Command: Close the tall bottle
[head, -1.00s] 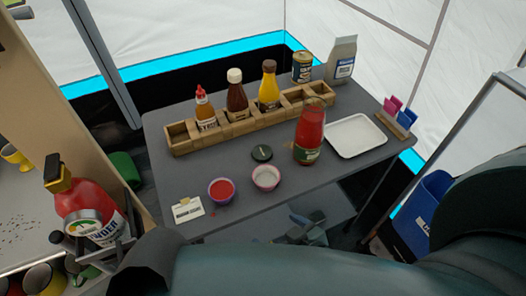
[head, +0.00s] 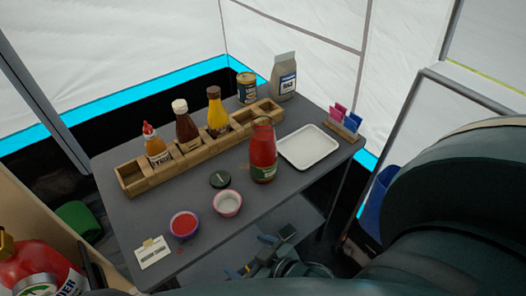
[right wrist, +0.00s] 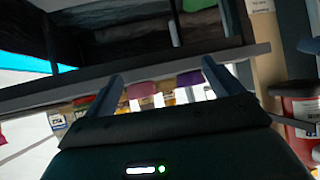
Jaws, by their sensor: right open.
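A tall red sauce bottle (head: 263,155) with a green-edged label stands upright on the grey table (head: 150,205). Its top shows no dark cap. My right gripper (head: 256,257) is open and empty, low beyond the table's near edge, apart from the bottle and lid. In the right wrist view its two fingers (right wrist: 160,85) are spread, with the table edge (right wrist: 150,80) behind them. The left gripper is not in view.
A red-filled bowl (head: 184,224) and a pale-filled bowl (head: 227,203) stand near the front edge. A wooden rack (head: 133,178) holds several condiments behind. A white tray (head: 309,147) lies right of the bottle. A card (head: 151,252) lies at the front left corner.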

